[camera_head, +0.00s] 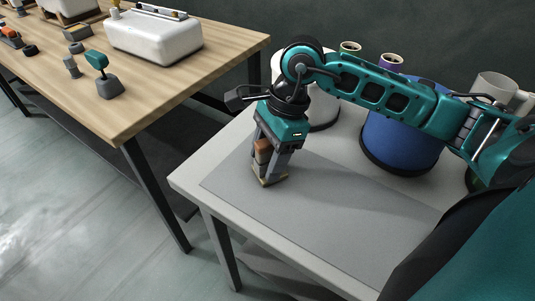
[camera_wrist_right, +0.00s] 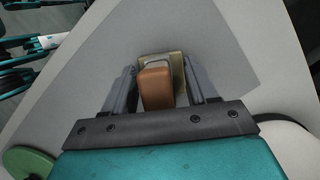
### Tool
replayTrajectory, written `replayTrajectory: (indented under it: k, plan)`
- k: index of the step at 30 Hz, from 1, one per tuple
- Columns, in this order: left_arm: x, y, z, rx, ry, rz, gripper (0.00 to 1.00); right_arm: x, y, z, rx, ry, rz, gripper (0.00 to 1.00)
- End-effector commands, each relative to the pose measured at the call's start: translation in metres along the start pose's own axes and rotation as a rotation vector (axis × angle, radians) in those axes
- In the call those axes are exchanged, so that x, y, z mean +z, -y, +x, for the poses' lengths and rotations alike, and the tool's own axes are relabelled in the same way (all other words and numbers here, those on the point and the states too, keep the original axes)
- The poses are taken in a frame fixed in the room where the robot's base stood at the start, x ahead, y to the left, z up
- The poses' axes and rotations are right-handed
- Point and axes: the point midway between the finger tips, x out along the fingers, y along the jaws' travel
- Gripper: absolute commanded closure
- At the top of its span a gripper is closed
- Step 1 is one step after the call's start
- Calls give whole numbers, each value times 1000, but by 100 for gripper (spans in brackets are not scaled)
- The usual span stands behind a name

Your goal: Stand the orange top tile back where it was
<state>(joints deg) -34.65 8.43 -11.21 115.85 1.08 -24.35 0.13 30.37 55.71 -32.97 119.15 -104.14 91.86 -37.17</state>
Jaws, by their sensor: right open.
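The orange tile (camera_head: 263,151) is upright between the fingers of my right gripper (camera_head: 271,170), low over the grey mat at the near left of the light table. In the right wrist view, the orange tile (camera_wrist_right: 157,88) sits between the two open fingers of my right gripper (camera_wrist_right: 160,82). A visible gap lies on each side of it. Beneath or behind it is a yellowish piece (camera_wrist_right: 176,62) with a grey edge; how they join is hidden. In the head view the fingers partly cover this stack. My left gripper is not in view.
A blue drum-like container (camera_head: 402,140) and a white one (camera_head: 322,112) stand behind my right arm. The grey mat (camera_head: 330,215) is bare to the right of the gripper. A wooden table (camera_head: 165,85) at left holds a white box (camera_head: 155,38) and small items.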

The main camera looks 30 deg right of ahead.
Motion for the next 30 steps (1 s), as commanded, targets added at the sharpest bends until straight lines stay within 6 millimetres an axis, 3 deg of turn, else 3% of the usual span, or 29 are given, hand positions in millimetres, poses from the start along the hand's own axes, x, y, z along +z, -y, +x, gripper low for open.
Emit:
replayTrajectory:
  k: [30]
  plan:
    - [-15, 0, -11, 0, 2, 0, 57, 0, 0, -36, -1, 0, -1, 42]
